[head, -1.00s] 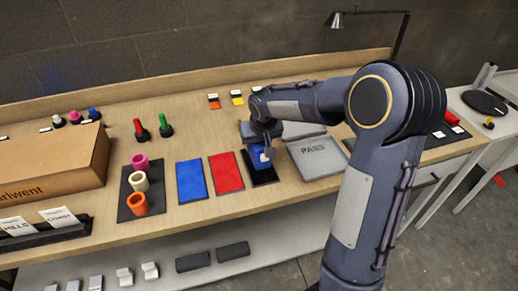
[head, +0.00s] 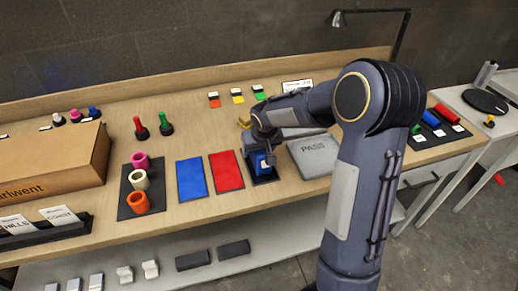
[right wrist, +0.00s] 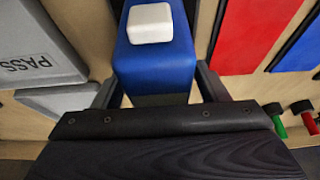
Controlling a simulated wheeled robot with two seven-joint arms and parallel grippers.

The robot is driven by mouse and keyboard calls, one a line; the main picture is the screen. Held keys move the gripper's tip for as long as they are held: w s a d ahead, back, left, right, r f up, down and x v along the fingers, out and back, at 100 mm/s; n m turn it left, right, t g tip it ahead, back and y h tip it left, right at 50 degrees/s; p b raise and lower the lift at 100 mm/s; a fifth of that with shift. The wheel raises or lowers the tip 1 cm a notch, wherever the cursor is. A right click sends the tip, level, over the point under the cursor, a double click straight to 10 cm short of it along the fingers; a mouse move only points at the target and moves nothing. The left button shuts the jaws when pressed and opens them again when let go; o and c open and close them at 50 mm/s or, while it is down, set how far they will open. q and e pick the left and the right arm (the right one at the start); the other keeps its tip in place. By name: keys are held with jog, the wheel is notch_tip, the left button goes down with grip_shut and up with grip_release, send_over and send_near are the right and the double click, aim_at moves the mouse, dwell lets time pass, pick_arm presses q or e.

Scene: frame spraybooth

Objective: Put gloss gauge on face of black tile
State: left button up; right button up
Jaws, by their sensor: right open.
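The gloss gauge (head: 262,164) is a small blue block with a white button on top. It appears to sit upright on the black tile (head: 267,181), whose dark edge shows around it. In the right wrist view the gauge (right wrist: 155,65) stands between the fingers, with the black tile partly visible behind it. My right gripper (head: 263,147) is over the gauge. Its fingers (right wrist: 158,88) are open on either side of the block, with small gaps. My left gripper is not in view.
Red (head: 226,171) and blue (head: 191,180) tiles lie left of the black tile. A grey PASS pad (head: 312,158) lies close on the right. Colored rings (head: 139,180) stand on a dark mat farther left. A cardboard box (head: 50,160) fills the left end.

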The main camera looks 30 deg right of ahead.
jog(key=shift+r, duration=0.1)
jog(key=shift+r, duration=0.25)
jog(key=v, duration=1.1)
jog(key=shift+s+r+b, duration=0.1)
jog(key=shift+s+b, duration=0.05)
jog(key=shift+b, duration=0.15)
jog(key=s+a+f+y, duration=0.1)
jog(key=s+a, duration=0.4)
jog(key=s, duration=0.7)
jog(key=s+a+f+n+t+y, duration=0.1)
jog(key=s+a+y, duration=0.3)
jog(key=s, duration=0.8)
jog(key=shift+s+a, duration=0.35)
jog(key=shift+a, duration=0.4)
